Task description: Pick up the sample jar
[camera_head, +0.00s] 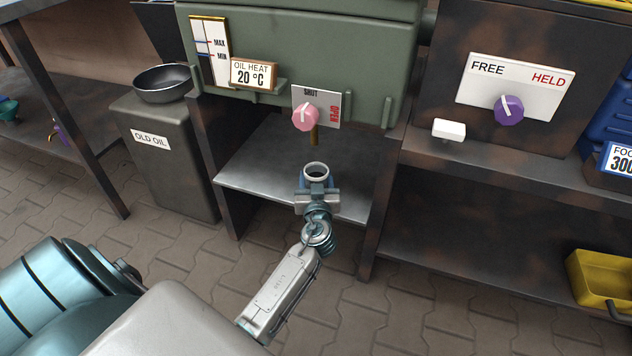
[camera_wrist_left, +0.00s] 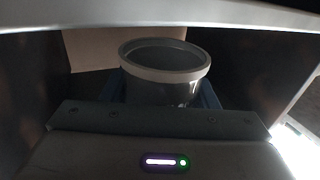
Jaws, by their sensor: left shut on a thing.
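The sample jar (camera_head: 316,169) is a small round open-topped jar with a pale rim. In the head view it is at the shelf under the green tank, below the pink knob and brown spout. My left gripper (camera_head: 317,186) is shut on the jar, with its blue fingers on either side of it. In the left wrist view the jar (camera_wrist_left: 166,75) stands upright between the fingers. I cannot tell whether its base touches the shelf. My right gripper is not in view.
The metal shelf (camera_head: 262,172) lies between dark side posts. The green tank (camera_head: 300,60) with the pink knob (camera_head: 305,117) is above. A grey OLD OIL bin (camera_head: 168,175) with a black bowl (camera_head: 163,83) stands left. A FREE/HELD panel (camera_head: 514,85) is right.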

